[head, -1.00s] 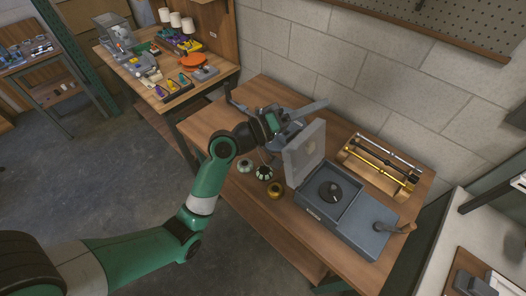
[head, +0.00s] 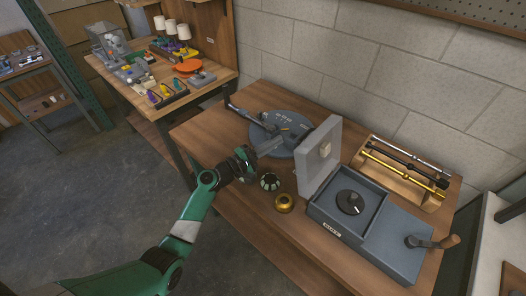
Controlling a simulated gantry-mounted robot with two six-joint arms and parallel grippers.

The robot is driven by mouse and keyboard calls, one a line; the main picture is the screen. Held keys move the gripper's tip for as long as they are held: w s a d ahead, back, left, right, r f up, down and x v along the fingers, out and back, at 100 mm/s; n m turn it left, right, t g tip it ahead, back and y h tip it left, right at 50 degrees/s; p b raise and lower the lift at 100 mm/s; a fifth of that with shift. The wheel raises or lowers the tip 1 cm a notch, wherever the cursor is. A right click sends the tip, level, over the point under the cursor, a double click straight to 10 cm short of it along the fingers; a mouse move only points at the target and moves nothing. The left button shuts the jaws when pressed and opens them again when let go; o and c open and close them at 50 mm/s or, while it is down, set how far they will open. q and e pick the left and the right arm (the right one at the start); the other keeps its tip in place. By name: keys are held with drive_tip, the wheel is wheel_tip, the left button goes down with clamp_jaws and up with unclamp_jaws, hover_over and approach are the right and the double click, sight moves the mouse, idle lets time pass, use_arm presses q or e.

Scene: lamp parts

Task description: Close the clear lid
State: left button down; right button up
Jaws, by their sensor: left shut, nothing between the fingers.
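The clear lid (head: 320,155) is a greyish see-through panel. It stands upright, open, at the left edge of the blue-grey box (head: 335,228). The box's open compartment shows a round black dial-like part (head: 350,202). The fingertips are small in the picture. My right gripper is not in view.
A grey round plate (head: 284,123) with a tool on it lies behind my gripper. A dark-and-light round part (head: 270,182) and a gold ring (head: 284,203) sit left of the box. A wooden rack (head: 398,178) with metal rods stands behind it. A crank handle (head: 433,241) sticks out at the right.

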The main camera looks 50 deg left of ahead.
sight(314, 154)
use_arm(q)
drive_tip(key=shift+w+d+r+p, duration=0.25)
drive_tip(key=shift+w+d+r, duration=0.1)
drive_tip(key=shift+w+d, duration=0.25)
drive_tip(key=shift+w+d+r+p, duration=0.3)
drive_tip(key=shift+w+d+r, duration=0.05)
drive_tip(key=shift+w+d, duration=0.25)
drive_tip(key=shift+w+d+r+p, duration=0.25)
drive_tip(key=shift+w+d+r, duration=0.1)
drive_tip(key=shift+w+d, duration=0.25)
